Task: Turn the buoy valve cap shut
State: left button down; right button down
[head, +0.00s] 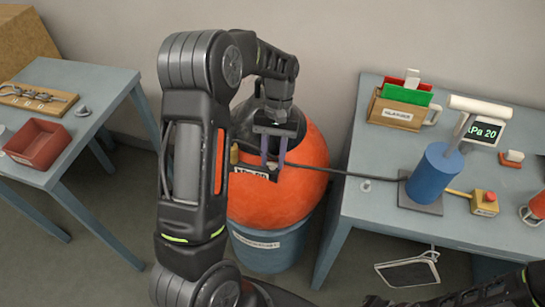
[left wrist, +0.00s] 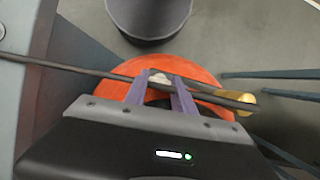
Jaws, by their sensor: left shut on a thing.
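The orange buoy (head: 300,185) sits in a blue-grey bucket (head: 270,252) between two tables. My left gripper (head: 273,162) reaches down over the top of the buoy, and its purple fingers are closed in at the valve. In the left wrist view the fingertips (left wrist: 158,82) are around a small pale valve cap (left wrist: 160,77), which they partly hide. I cannot tell from these frames how far the cap is turned. A dark hose (left wrist: 70,67) passes by the fingers, with a brass fitting (left wrist: 246,103) close by. My right gripper is out of view.
The right table (head: 355,215) holds a blue pump (head: 435,175), a pressure display reading 20 (head: 487,130), a wooden box (head: 398,113) and a yellow button box (head: 485,203). The left table (head: 95,90) holds a red tray (head: 37,145) and a tool board (head: 35,98).

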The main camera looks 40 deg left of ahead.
aim_at(273, 162)
pick_arm(q)
jog(key=shift+m, duration=0.4)
jog(key=c, duration=1.3)
grip_release()
jog(key=shift+w+r, duration=0.1)
jog(key=shift+w+r, duration=0.1)
jog(key=shift+r, duration=0.15)
jog(key=v, duration=0.2)
jog(key=shift+w+r, duration=0.1)
jog(key=shift+r, duration=0.25)
jog(key=p+v, duration=0.3)
jog(key=shift+r, duration=0.4)
jog(key=shift+w+r+p, duration=0.25)
jog(key=shift+p, duration=0.25)
